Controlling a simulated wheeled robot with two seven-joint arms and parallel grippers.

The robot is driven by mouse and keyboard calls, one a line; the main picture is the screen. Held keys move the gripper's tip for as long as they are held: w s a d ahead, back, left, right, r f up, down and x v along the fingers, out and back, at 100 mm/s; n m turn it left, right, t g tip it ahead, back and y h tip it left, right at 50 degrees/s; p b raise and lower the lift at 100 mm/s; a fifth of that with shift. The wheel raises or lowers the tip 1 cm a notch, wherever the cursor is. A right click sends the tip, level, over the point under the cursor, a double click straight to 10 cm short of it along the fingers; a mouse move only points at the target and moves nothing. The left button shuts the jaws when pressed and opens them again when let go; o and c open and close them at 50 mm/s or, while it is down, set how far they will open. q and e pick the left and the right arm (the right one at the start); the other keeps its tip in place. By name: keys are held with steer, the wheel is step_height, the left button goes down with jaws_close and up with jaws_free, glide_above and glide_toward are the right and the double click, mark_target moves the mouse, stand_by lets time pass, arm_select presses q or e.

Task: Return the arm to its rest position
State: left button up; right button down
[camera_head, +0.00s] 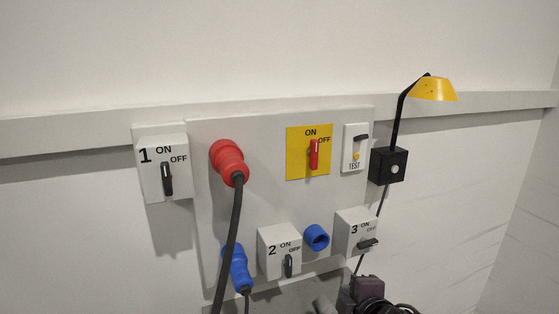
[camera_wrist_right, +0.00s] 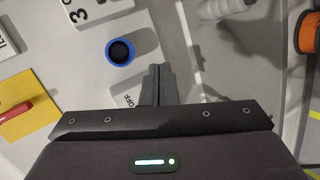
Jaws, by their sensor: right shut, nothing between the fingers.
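My right gripper (camera_head: 323,304) shows at the bottom edge of the head view, below switch box 3 (camera_head: 355,230), partly cut off by the frame. In the right wrist view its two grey fingers (camera_wrist_right: 159,84) are together with nothing between them. They appear in front of the panel (camera_wrist_right: 60,60), near the blue socket (camera_wrist_right: 120,51) and a label reading OFF, and look apart from both. My left gripper is not in view.
The wall panel carries switch box 1 (camera_head: 164,168), box 2 (camera_head: 279,251), a red plug (camera_head: 228,160) with a hanging black cable, a blue plug (camera_head: 236,268) and a yellow plate (camera_head: 295,165) with a red switch. A yellow lamp (camera_head: 432,90) stands out at right. An orange round object (camera_wrist_right: 309,32) shows in the wrist view.

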steer(key=s+d+f+m+g+h, duration=0.1)
steer(key=s+d+f+m+g, duration=0.3)
steer(key=s+f+m, duration=0.6)
steer(key=s+d+f+m+g+h, duration=0.1)
steer(key=s+f+m+g, duration=0.5)
steer(key=s, duration=0.7)
step_height(320, 180, down, 30)
steer(key=s+f+b, duration=0.1)
steer(key=s+b, duration=0.1)
steer(key=b, duration=0.1)
steer(key=s+d+f+g+b, duration=0.1)
steer(key=s+d+f+b, duration=0.2)
steer(key=s+f, duration=1.7)
step_height(320, 180, down, 2)
steer(key=shift+d+f, duration=0.1)
steer(key=shift+d, duration=0.25)
